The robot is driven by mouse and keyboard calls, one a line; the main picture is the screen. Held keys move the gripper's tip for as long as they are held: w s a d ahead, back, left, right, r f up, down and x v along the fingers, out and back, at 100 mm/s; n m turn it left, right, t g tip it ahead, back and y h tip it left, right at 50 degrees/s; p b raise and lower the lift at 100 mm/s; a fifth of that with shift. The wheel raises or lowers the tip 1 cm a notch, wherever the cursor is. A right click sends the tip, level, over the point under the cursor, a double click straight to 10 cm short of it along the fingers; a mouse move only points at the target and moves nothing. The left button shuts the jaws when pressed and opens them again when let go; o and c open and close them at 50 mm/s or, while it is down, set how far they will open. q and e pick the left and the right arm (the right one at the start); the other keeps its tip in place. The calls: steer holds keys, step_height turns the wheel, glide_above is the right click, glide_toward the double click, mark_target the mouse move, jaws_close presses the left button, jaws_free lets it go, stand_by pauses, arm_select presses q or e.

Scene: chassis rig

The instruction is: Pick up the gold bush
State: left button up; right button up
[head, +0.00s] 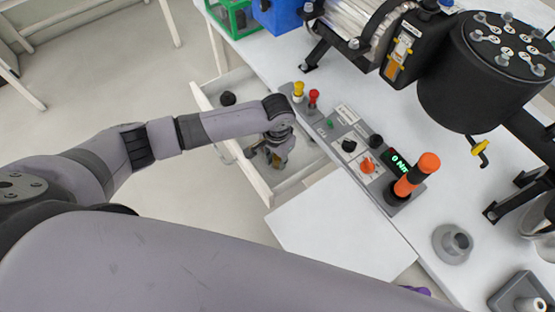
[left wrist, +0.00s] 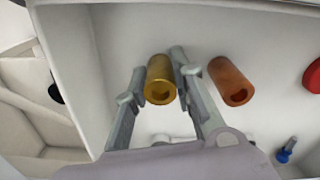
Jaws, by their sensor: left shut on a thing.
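The gold bush (left wrist: 160,82) is a short, hollow brass-coloured cylinder in the left wrist view, inside a white drawer (head: 260,186). My left gripper (head: 272,155) reaches down into the open drawer in the head view. In the left wrist view the left gripper (left wrist: 160,95) has one finger on each side of the gold bush and is shut on it. The wrist view does not clearly show whether the bush is clear of the drawer floor. My right gripper is not in view.
A copper-coloured bush (left wrist: 232,82) lies just right of the gripper, with a red part (left wrist: 312,77) and a blue bolt (left wrist: 287,150) beyond. Drawer walls stand close around. The bench holds a control panel (head: 350,148) and a black cylindrical machine (head: 470,95).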

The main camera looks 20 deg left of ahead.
arm_select(q)
jaws_close()
